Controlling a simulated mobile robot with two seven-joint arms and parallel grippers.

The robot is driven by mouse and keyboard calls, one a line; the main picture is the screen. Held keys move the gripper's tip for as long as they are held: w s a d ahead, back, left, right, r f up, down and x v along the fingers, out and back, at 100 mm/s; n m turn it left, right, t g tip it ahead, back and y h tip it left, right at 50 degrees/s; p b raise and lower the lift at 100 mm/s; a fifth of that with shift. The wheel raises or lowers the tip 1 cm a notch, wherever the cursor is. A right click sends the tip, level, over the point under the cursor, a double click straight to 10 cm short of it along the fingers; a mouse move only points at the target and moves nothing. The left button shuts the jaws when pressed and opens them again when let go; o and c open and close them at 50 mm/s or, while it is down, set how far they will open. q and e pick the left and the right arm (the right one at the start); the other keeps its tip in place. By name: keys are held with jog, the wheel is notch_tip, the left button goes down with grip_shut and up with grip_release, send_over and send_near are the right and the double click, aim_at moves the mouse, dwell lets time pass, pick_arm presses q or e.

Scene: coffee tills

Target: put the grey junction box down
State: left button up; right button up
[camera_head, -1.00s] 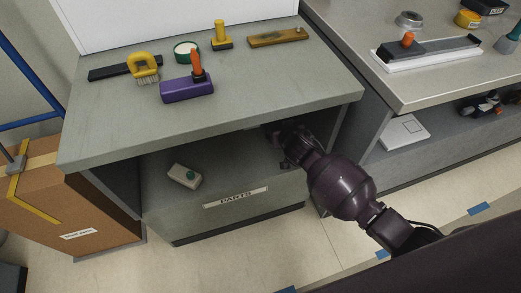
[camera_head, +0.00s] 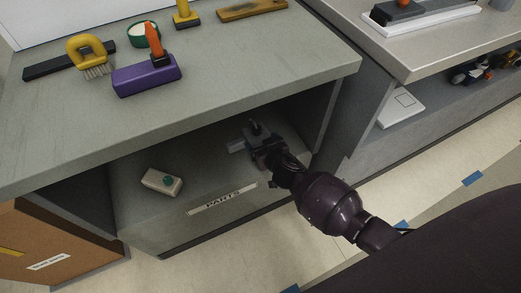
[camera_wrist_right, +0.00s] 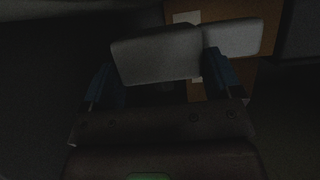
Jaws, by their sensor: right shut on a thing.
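My right gripper (camera_head: 258,140) is inside the open shelf bay under the grey worktop, shut on a grey box-shaped thing, the junction box (camera_head: 237,147). In the head view only a small grey part of it shows beside the dark jaws. In the right wrist view the grey junction box (camera_wrist_right: 155,56) sits between the two blue-grey fingers, in dim light. Whether it touches the shelf floor (camera_head: 205,160) cannot be told. My left gripper is not in view.
A pale box with a green knob (camera_head: 162,181) lies on the shelf, left of my gripper. Bare shelf lies between the pale box and my gripper.

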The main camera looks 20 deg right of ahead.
jog(key=f+b, duration=0.1)
jog(key=f, duration=0.2)
jog(key=shift+s, duration=0.2)
jog(key=shift+w+f+b, duration=0.1)
jog(key=shift+f+b, duration=0.45)
jog(key=shift+f, duration=0.2)
jog(key=shift+w+r, duration=0.1)
jog(key=shift+r, duration=0.15)
jog(key=shift+f, duration=0.2)
jog(key=o, duration=0.8)
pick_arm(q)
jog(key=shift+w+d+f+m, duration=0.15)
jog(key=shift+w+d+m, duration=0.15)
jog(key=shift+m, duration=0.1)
